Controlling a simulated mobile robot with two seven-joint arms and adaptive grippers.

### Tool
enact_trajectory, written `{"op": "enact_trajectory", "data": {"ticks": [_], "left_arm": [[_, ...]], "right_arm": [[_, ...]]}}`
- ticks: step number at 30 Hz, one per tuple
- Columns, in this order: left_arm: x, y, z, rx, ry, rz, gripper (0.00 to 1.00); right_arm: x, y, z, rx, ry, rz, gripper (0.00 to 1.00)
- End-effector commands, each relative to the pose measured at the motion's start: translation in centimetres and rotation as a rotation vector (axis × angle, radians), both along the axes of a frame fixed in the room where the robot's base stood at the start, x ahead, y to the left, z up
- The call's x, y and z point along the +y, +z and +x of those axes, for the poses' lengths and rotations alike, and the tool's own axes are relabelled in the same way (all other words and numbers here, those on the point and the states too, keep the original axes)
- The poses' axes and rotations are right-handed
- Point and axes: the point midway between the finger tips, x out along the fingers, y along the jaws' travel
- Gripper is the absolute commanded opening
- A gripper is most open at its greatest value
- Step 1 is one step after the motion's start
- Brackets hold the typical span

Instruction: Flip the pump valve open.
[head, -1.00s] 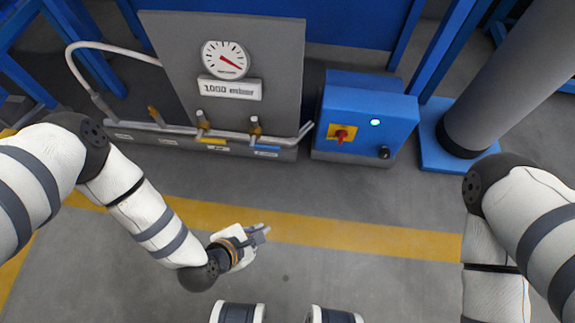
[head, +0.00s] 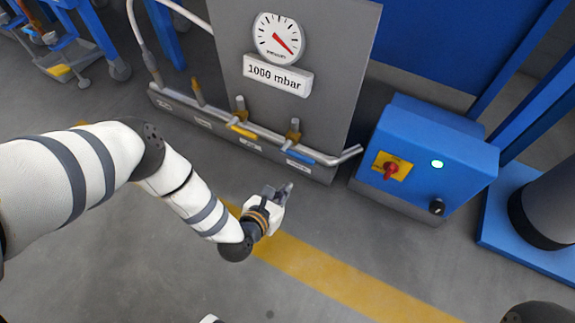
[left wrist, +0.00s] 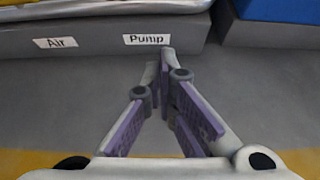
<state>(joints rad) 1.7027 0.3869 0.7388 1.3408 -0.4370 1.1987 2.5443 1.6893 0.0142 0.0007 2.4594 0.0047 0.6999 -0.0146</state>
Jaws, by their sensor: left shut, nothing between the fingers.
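The pump valve (head: 294,134) is the right one on the pipe manifold, with a blue lever (head: 288,154) lying roughly along the pipe. The label below it (head: 300,163) is unreadable here, but the "Pump" label (left wrist: 147,39) is clear in the left wrist view, ahead of my fingers. My left gripper (head: 283,190) is shut and empty, in front of the manifold and apart from the lever. It also shows in the left wrist view (left wrist: 166,62), where the lever is out of frame.
A yellow-levered valve (head: 242,131) sits left of the pump valve, above the "Air" label (left wrist: 55,43). The gauge (head: 279,37) is above a "1000 mbar" display (head: 278,75). A blue box (head: 427,155) with a red switch stands right. Floor in front is clear.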

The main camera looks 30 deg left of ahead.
Motion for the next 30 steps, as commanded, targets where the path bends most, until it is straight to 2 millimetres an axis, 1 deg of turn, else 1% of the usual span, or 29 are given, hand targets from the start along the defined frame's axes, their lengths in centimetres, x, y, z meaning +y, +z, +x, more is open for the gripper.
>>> {"op": "enact_trajectory", "data": {"ticks": [1,6,10,11,12,13,15,18,21,30], "left_arm": [[0.0,-1.1,1.0,0.000,0.000,0.001,0.00],[-0.2,-3.0,4.2,0.000,-0.001,0.002,0.00],[-0.3,-4.3,6.7,-0.001,0.000,0.001,0.00],[-0.3,-4.0,7.0,-0.001,-0.001,0.000,0.00],[-0.3,-2.7,7.0,-0.001,0.000,-0.001,0.00],[-0.2,-2.1,7.1,-0.001,0.001,-0.002,0.00],[-0.3,-1.2,7.2,0.000,-0.002,-0.001,0.00],[-0.3,-0.4,7.3,0.001,0.000,0.000,0.00],[-0.2,0.0,7.4,0.001,0.000,0.000,0.00],[-0.2,0.0,7.4,0.002,0.000,0.000,0.00]], "right_arm": [[0.0,-0.8,-0.1,0.008,0.001,0.001,0.68],[0.2,-2.3,0.0,0.018,0.002,0.005,0.68],[0.4,-3.3,0.1,0.021,0.003,0.008,0.68],[0.4,-3.2,0.1,0.021,0.003,0.009,0.68],[0.4,-2.8,0.0,0.019,0.003,0.009,0.68],[0.4,-2.6,0.0,0.019,0.003,0.008,0.68],[0.3,-2.3,0.0,0.019,0.002,0.007,0.68],[0.3,-2.2,0.0,0.018,0.003,0.007,0.68],[0.3,-2.2,0.0,0.017,0.002,0.006,0.68],[0.3,-2.3,0.0,0.017,0.002,0.006,0.68]]}}
